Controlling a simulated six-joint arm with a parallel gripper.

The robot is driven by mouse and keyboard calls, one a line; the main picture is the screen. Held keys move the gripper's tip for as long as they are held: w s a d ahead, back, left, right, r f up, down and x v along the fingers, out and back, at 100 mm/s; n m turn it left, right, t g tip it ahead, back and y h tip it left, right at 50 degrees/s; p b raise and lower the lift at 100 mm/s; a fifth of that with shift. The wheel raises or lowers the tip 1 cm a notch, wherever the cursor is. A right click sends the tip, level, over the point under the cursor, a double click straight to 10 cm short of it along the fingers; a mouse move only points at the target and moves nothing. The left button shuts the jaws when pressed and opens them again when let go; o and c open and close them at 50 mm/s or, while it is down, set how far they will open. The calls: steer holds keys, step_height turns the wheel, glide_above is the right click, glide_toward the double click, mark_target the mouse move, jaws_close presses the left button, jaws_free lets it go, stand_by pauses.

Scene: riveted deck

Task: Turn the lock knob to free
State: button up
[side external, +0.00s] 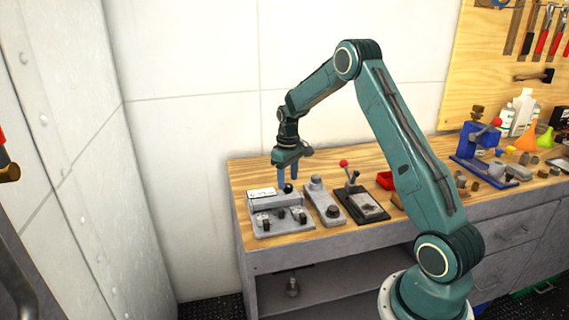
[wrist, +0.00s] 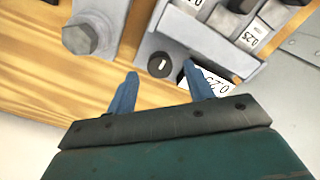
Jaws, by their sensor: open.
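A dark round knob with a short white mark (wrist: 160,65) sits on a grey fixture plate in the wrist view; it looks like the lock knob. In the side view a black knob (side external: 288,188) shows on the grey fixture (side external: 266,229) at the bench's left end, just below my fingers. My gripper (side external: 288,176) is open, with its blue fingers pointing down. In the wrist view its fingertips (wrist: 158,78) are apart on either side of the knob, with nothing held. I cannot tell whether they are level with the knob or above it.
White labels reading 0.25 (wrist: 205,80) lie beside the knob. A grey plate with a hex-headed post (wrist: 82,37) stands close by.

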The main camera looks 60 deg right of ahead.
mark_target(287, 186)
step_height(287, 186, up, 12)
stand_by(0.5)
steer(key=shift+f, duration=0.1)
steer(key=s+a+r+t, duration=0.1)
steer(key=s+a+r, duration=0.45)
steer(key=a, duration=0.25)
steer(key=s+a+r+t, duration=0.2)
steer(key=s+a+r, duration=0.35)
steer(key=a, duration=0.35)
steer(key=s+a+f+t, duration=0.1)
steer(key=s+a, duration=0.3)
steer(key=s, duration=0.4)
steer(key=s+a+n+t, duration=0.1)
steer(key=s+a, duration=0.4)
steer(key=s, duration=0.3)
steer(key=shift+a+f+t, duration=0.2)
steer(key=shift+f+t, duration=0.1)
steer(key=shift+f, duration=0.1)
